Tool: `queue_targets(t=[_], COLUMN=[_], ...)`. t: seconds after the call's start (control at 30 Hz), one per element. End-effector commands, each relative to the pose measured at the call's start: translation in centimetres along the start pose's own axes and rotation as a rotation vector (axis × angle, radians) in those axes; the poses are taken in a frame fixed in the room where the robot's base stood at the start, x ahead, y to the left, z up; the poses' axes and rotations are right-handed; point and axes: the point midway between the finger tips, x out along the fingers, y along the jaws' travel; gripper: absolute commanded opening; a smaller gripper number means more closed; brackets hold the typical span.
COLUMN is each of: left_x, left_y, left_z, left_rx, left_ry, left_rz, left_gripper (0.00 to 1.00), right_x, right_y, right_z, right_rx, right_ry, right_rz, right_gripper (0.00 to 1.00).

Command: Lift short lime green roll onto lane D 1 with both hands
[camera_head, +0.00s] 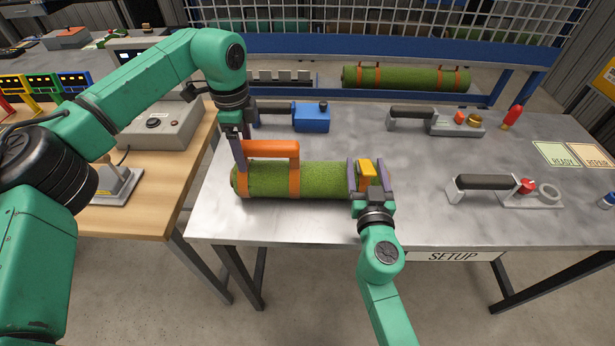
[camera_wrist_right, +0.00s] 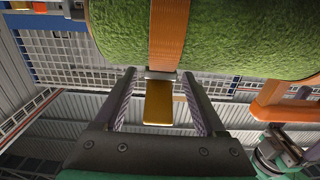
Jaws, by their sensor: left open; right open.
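A green turf roll (camera_head: 325,180) with orange straps lies lengthwise on the steel table, an orange handle (camera_head: 270,149) standing up at its left part. It also fills the top of the right wrist view (camera_wrist_right: 225,40). My left gripper (camera_head: 239,158) is open at the roll's left end, beside the handle; part of it is hidden, and I cannot tell whether it touches. My right gripper (camera_head: 367,172) is open at the roll's right part. Its fingers stand on either side of a yellow tab (camera_wrist_right: 159,102) by an orange strap, with gaps both sides. No lane D 1 label is readable.
The steel table (camera_head: 425,215) carries a blue tool (camera_head: 310,117) behind the roll and two black-handled tools (camera_head: 440,118) (camera_head: 490,184) to the right. Another green roll (camera_head: 405,78) lies on the rear rack. A wooden bench with a grey box (camera_head: 163,125) stands left.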

Motion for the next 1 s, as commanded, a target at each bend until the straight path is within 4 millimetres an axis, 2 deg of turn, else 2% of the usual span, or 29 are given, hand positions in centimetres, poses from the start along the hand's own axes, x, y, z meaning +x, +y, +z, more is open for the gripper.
queue_targets(t=[0.1,0.2,0.47,0.5,0.67,0.7,1.0], left_x=[1.7,2.5,2.7,2.7,2.7,2.7,2.7], left_y=[0.0,0.0,0.0,0.0,0.0,0.0,0.0], left_z=[0.0,0.0,0.0,0.0,0.0,0.0,0.0], left_rx=[-0.001,-0.001,-0.001,-0.001,-0.001,0.0,0.0], left_ry=[0.0,0.0,0.0,0.0,0.0,0.0,0.0], left_rz=[0.002,0.001,0.0,0.0,0.0,0.0,0.0], left_gripper=[0.78,0.78,0.78,0.74,0.12,0.0,0.0], right_x=[1.7,2.5,2.7,2.7,2.7,2.6,2.6], right_y=[0.1,0.0,0.0,0.0,0.0,0.0,0.0], right_z=[0.0,0.0,0.0,0.0,0.0,0.1,0.1], right_rx=[0.0,0.0,-0.001,-0.001,-0.001,-0.001,-0.001], right_ry=[0.001,0.0,-0.001,-0.001,-0.001,-0.001,-0.001], right_rz=[0.001,0.0,0.0,0.0,0.001,0.001,0.001], right_gripper=[0.72,0.72,0.72,0.69,0.07,0.0,0.0])
